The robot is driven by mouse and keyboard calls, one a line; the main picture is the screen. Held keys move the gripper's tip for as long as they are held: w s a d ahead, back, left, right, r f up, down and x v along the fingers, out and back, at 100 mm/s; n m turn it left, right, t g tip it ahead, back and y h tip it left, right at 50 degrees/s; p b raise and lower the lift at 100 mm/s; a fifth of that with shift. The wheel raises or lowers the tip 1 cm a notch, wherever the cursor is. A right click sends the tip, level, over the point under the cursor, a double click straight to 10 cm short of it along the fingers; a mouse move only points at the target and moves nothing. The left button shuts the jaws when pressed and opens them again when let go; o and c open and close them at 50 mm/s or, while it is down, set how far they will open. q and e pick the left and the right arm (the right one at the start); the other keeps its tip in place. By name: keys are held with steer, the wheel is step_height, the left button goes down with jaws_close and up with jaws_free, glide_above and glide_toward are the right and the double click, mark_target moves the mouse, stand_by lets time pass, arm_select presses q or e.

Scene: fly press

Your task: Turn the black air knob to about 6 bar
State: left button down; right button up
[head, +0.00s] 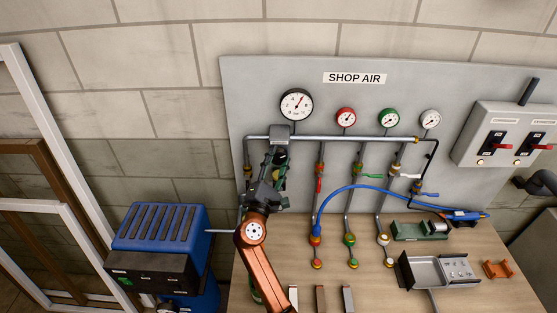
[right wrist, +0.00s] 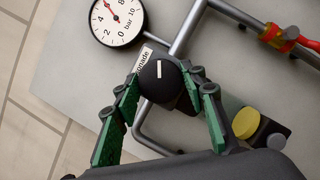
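The black air knob (right wrist: 158,84) is round, with a white line on its face. It sits on the regulator below the large white gauge (head: 296,105), hidden by my gripper in the head view. My right gripper (right wrist: 160,80) has a fingertip against each side of the knob; it also shows in the head view (head: 276,165). The gauge, in bar, is partly cut off in the right wrist view (right wrist: 118,20). Its red needle points a little past mid-scale, near 6 as far as I can read. My left gripper is not in view.
A grey board (head: 240,90) carries pipes, small gauges (head: 346,117) and drop lines with valves. A blue hose (head: 370,187) loops across them. A red-handled valve (right wrist: 278,36) is right of the knob. A blue and black machine (head: 155,240) stands left of the bench.

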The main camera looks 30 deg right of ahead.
steer(key=o, duration=0.4)
steer(key=shift+c, duration=0.2)
steer(key=shift+r, duration=0.15)
step_height(320, 180, up, 10)
stand_by(0.4)
